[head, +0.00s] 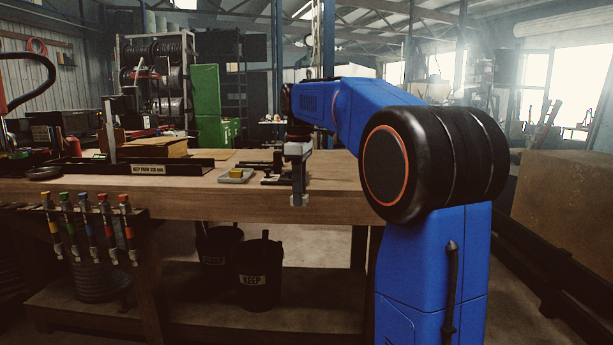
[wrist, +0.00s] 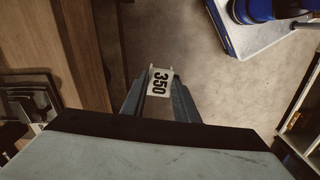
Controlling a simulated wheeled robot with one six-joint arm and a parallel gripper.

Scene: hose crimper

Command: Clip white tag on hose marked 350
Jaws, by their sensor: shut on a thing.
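A white tag (wrist: 160,82) with the black number 350 is gripped between the fingertips of my gripper (wrist: 158,95) in the wrist view. In the head view the tag (head: 299,201) shows small and pale at the lower end of my gripper (head: 298,190), in front of the bench's front edge. Several short hoses with coloured ends (head: 88,222) hang in a row at the left front of the bench, well to the left of my gripper. I cannot read any marking on the hoses.
The wooden bench (head: 215,203) carries a small tray with a yellow item (head: 236,175), dark tools, and a long rail labelled KEEP (head: 150,168). Two black buckets (head: 262,275) stand below it. The space in front of the bench between gripper and hoses looks clear.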

